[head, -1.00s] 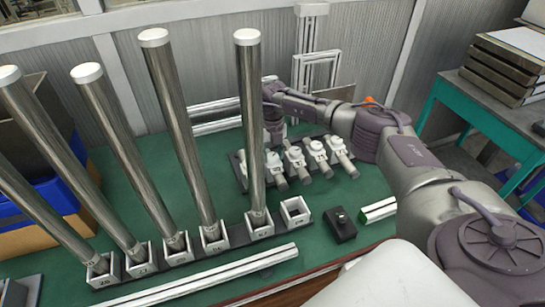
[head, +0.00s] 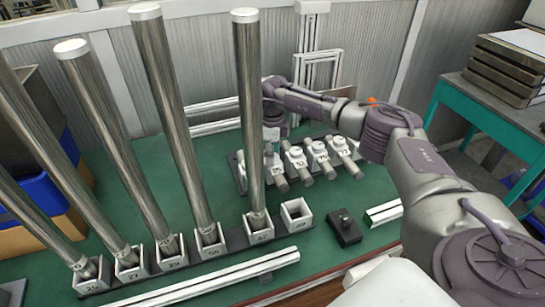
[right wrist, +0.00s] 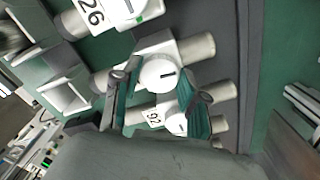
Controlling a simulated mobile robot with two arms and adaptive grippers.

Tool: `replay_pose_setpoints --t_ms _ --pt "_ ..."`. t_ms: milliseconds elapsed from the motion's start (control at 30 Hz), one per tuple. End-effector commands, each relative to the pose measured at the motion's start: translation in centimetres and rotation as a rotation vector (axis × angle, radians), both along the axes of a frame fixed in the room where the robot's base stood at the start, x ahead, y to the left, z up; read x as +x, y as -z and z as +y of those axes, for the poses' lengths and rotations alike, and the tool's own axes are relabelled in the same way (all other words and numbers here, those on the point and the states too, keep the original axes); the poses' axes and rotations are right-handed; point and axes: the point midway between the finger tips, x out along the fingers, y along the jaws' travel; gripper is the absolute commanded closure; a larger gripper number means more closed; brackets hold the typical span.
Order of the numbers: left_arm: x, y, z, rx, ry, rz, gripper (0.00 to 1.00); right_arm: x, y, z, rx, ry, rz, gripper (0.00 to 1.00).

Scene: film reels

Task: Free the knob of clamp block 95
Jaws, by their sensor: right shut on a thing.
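Several white clamp blocks with round knobs and grey cylinders stand in a row on a dark rail (head: 243,187) behind the tubes. My right gripper (right wrist: 152,66) is shut on a white round knob (right wrist: 158,73) with a dark line on its face. The number of that clamp block is not readable. Beside it are a block with an inverted number like 26 (right wrist: 92,14) and one with a number like 92 (right wrist: 153,117). In the head view, my right gripper (head: 273,133) reaches down at the left end of the row, partly behind a tube. My left gripper is not visible.
Tall metal tubes (head: 250,110) stand in numbered white sockets in front, leaning in the picture. One socket (head: 296,212) is empty. A black box (head: 344,228) and a white rail (head: 200,282) lie on the green table (head: 330,265).

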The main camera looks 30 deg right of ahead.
Motion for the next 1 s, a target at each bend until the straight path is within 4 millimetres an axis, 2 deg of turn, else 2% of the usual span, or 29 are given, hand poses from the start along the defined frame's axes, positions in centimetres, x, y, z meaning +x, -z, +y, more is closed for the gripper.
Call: replay_pose_setpoints --t_ms 300,1000 --pt "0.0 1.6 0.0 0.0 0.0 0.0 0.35 0.1 0.1 -0.1 0.0 -0.297 -0.004 0.92" --pt "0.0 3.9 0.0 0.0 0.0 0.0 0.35 0.1 -0.1 0.0 0.0 -0.962 -0.005 0.92"
